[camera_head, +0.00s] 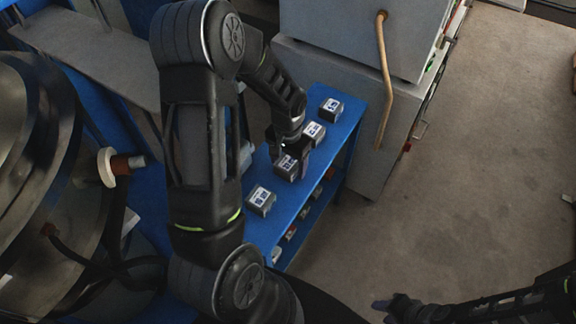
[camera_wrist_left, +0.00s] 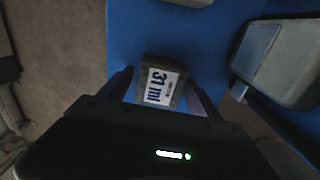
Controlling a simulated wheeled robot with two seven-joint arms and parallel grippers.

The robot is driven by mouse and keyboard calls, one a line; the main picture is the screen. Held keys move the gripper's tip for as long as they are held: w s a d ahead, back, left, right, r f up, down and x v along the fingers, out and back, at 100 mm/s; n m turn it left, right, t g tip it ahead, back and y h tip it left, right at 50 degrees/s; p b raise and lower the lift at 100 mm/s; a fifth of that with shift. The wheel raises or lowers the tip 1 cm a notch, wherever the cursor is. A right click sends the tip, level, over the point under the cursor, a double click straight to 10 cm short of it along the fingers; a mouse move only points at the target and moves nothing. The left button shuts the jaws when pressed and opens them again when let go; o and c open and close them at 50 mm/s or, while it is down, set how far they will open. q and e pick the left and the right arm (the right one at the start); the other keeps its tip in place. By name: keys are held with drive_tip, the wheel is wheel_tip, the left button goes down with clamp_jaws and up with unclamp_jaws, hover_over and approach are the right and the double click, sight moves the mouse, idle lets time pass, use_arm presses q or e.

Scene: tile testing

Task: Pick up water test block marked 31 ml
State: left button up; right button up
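The test block marked 31 ml (camera_wrist_left: 160,86) is a dark grey block with a white label on the blue shelf top (camera_wrist_left: 215,45). In the left wrist view it lies between the two fingers of my left gripper (camera_wrist_left: 160,92), with a small gap showing on its left side. My left gripper is open around it. In the head view my left gripper (camera_head: 290,147) is at a block (camera_head: 287,168) in the row, partly covering it. My right gripper (camera_head: 388,308) is at the bottom, away from the shelf; its fingers are too unclear to read.
Other labelled blocks stand on the blue shelf: one nearer (camera_head: 261,200), one just beyond (camera_head: 314,131) and one at the far end (camera_head: 331,109). A grey cabinet (camera_head: 345,100) stands beside the shelf's far end. The floor (camera_head: 470,180) at right is clear.

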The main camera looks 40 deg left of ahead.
use_arm(q)
clamp_jaws()
idle(0.6)
